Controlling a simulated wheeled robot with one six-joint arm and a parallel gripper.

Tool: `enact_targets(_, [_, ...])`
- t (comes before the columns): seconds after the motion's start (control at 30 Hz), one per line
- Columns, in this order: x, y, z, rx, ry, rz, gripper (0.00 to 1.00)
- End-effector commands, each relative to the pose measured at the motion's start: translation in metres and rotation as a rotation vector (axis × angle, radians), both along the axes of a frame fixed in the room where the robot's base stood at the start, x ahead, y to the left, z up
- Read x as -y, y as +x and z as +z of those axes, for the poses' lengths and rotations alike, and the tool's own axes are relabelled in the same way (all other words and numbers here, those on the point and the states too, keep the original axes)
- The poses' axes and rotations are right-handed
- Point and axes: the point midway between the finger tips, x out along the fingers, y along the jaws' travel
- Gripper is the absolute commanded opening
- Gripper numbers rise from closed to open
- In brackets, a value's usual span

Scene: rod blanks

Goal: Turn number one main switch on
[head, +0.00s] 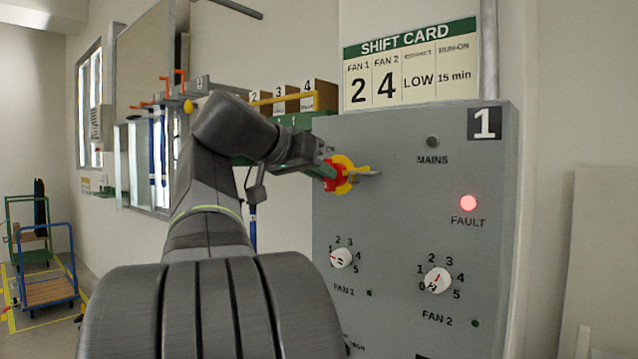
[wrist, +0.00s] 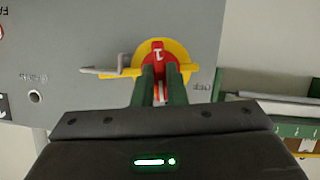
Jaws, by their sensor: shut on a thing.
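The number one panel (head: 400,225) is a grey box with a "1" plate at its top right. Its main switch (head: 332,175) is a red handle on a yellow round plate at the panel's upper left. In the wrist view the red handle (wrist: 157,50) carries a "1" and sits on the yellow plate (wrist: 180,57). A grey metal piece (wrist: 100,71) on a yellow tab sticks out to one side of the plate. My gripper (head: 322,172) is shut on the red handle, its green fingers (wrist: 160,85) on either side. The fingers partly hide the handle and its pointing direction.
The MAINS lamp (head: 433,141) looks dark and the FAULT lamp (head: 468,203) glows red. The FAN 1 knob (head: 341,258) and FAN 2 knob (head: 435,280) sit below. A shift card (head: 410,65) hangs above. Carts (head: 47,285) stand far left.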

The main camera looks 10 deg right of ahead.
Motion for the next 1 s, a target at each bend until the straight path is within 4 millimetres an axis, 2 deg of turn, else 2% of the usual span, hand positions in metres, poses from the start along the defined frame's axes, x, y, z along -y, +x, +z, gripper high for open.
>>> enact_targets(0.4, [0.0009,-0.0013,-0.0015,0.134,0.107,-0.001,0.0])
enact_targets(0.93, [0.001,-0.0011,-0.0009,0.148,0.12,0.0,0.0])
enact_targets(0.97, [0.001,-0.0011,-0.0009,0.148,0.12,0.0,0.18])
enact_targets(1.0, [0.0008,-0.0011,-0.0009,0.148,0.12,0.0,0.25])
